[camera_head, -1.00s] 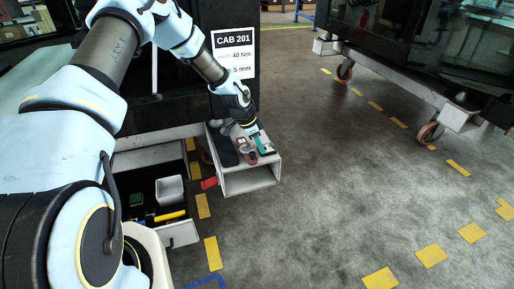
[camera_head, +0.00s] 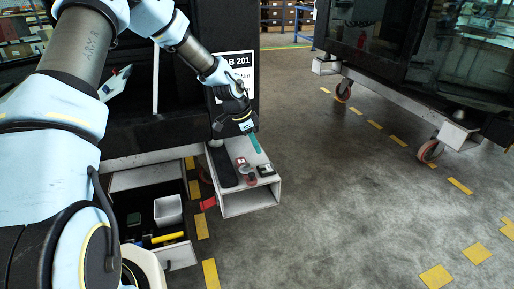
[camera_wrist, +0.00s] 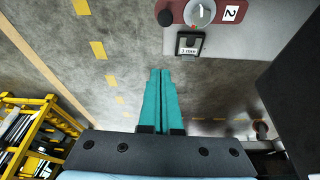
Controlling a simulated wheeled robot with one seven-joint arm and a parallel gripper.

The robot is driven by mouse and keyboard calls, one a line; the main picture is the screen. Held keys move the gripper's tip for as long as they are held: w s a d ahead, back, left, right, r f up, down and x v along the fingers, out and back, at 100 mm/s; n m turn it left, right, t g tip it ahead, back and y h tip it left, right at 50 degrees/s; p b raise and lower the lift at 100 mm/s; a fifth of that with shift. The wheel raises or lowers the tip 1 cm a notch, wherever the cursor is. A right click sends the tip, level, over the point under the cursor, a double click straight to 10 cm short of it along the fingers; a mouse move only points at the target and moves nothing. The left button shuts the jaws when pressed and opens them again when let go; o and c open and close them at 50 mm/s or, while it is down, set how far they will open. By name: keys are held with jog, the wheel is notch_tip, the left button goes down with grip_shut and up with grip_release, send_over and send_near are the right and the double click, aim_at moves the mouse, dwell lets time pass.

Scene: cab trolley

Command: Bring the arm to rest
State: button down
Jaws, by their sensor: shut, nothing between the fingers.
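My gripper (camera_head: 256,146) is shut and empty, its two teal fingers side by side. In the head view it is above the white box-shaped step (camera_head: 274,188) of the cab, its fingers pointing down. In the wrist view the closed fingers (camera_wrist: 160,74) show against the floor, apart from the step's top (camera_wrist: 240,42). My arm is stretched out from the left side of the head view, bent downward at the wrist.
On the step lie a black pad (camera_head: 222,167), a red gauge (camera_wrist: 200,12) and a small black case (camera_wrist: 190,45). An open drawer (camera_head: 180,256) holds a grey cup (camera_head: 168,211) and a yellow-handled tool (camera_head: 168,237). Floor to the right is clear up to another wheeled trolley (camera_head: 455,138).

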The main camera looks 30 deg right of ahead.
jog(key=s+a+r+n+t+y, duration=0.1)
jog(key=a+r+n, duration=0.3)
jog(key=a, duration=0.6)
jog(key=s+a+r+n+y, duration=0.15)
jog(key=a+r+n, duration=0.3)
jog(key=a, duration=0.55)
jog(key=s+a+r+n+t+y, duration=0.15)
jog(key=a+r+n, duration=0.25)
jog(key=a, duration=0.6)
jog(key=s+a+r+n, duration=0.3)
jog(key=s+a+n, duration=0.3)
jog(key=s+a, duration=0.15)
notch_tip(320, 180, up, 14)
jog(key=p, duration=1.4)
jog(key=shift+a+r, duration=0.15)
jog(key=shift+a, duration=0.05)
